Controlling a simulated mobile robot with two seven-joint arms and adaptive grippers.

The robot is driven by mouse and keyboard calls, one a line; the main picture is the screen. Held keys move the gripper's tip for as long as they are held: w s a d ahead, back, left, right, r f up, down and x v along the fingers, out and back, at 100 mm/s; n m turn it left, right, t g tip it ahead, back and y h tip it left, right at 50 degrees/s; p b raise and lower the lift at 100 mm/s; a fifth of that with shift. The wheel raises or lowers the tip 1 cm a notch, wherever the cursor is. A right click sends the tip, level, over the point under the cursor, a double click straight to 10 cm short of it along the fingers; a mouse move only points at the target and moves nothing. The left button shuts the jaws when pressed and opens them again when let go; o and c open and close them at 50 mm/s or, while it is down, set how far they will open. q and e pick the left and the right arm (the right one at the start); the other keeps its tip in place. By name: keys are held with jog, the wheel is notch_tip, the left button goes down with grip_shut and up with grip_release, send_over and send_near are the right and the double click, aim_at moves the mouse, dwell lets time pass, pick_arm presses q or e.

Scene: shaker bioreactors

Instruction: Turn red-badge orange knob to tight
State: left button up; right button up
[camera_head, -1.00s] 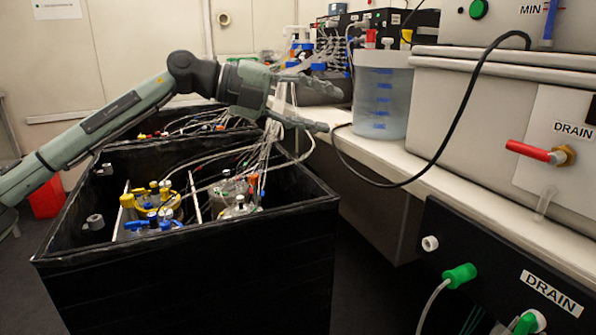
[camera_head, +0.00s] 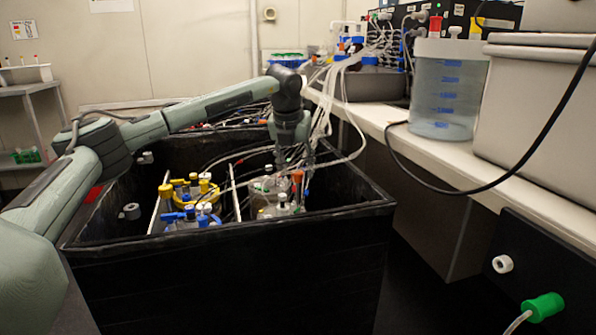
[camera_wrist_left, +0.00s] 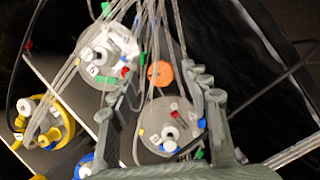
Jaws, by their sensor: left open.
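An orange knob (camera_wrist_left: 160,74) shows as a round disc between the spread fingers in the left wrist view; in the head view it is a small orange upright piece (camera_head: 297,177) at the right side of the black bin. A vessel lid with a small red badge (camera_wrist_left: 174,106) lies just below the knob in the wrist view; another lid with a red mark (camera_wrist_left: 125,71) is at upper left. My left gripper (camera_head: 292,158) points down over the bin, open and empty, its fingers (camera_wrist_left: 155,97) either side of the knob in view. Contact cannot be told.
The black bin (camera_head: 230,270) has high walls around the vessels. Many thin tubes (camera_head: 322,110) run up past my gripper. Yellow-capped bottles (camera_head: 192,190) stand to the left. A bench (camera_head: 470,180) with a clear bucket (camera_head: 447,90) is at right.

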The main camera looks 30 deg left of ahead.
pick_arm(q)
jog(key=shift+w+f, duration=0.2)
jog(key=shift+f, duration=0.3)
jog(key=shift+c, duration=0.4)
grip_shut()
